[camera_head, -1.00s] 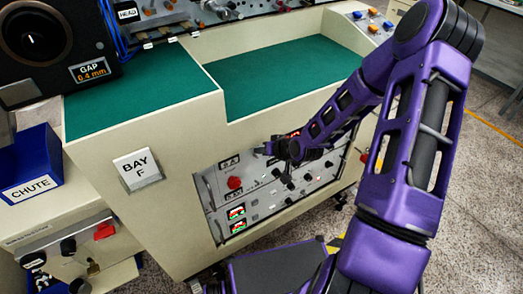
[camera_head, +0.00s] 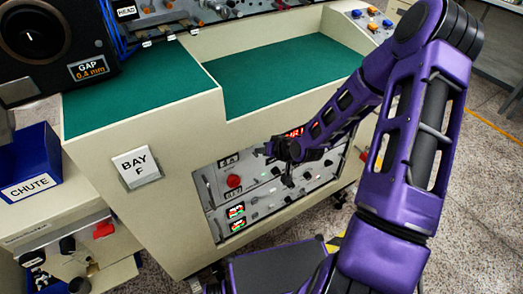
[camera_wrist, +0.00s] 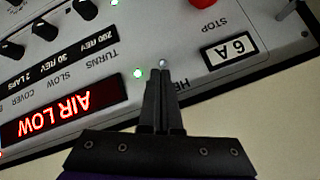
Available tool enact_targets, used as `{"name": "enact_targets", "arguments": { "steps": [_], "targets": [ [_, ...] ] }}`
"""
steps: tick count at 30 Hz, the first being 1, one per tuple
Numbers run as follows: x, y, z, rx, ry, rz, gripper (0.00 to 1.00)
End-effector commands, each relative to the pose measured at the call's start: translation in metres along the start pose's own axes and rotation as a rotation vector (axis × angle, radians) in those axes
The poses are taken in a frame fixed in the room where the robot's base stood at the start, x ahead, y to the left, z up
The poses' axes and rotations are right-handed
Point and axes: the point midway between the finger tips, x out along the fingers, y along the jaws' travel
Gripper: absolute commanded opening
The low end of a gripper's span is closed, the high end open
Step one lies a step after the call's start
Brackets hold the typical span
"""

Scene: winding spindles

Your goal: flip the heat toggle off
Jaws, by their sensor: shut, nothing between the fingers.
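The heat toggle (camera_wrist: 163,62) shows in the wrist view as a small silver tip just beyond my fingertips. The label beside it reads "HE"; the rest is hidden behind my fingers. My gripper (camera_wrist: 162,74) is shut and empty, its tips close to the toggle; I cannot tell if they touch it. A green lamp (camera_wrist: 137,73) glows just left of the tips. Which way the toggle is thrown is unclear. In the head view my gripper (camera_head: 276,150) is at the upper part of the grey control panel (camera_head: 212,196), and the toggle cannot be made out.
A red "AIR LOW" display (camera_wrist: 62,110), a row of black knobs (camera_wrist: 45,30), a "6 A" plate (camera_wrist: 230,48) and a red stop button (camera_wrist: 202,2) surround the spot. In the head view, a green worktop (camera_head: 290,72) lies above the panel.

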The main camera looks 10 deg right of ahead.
Motion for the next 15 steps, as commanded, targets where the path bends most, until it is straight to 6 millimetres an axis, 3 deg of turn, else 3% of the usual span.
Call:
{"name": "enact_targets", "arguments": {
  "steps": [15],
  "targets": [
    [0.003,0.007,0.015,0.0,-0.002,-0.001,0.0]
  ]
}}
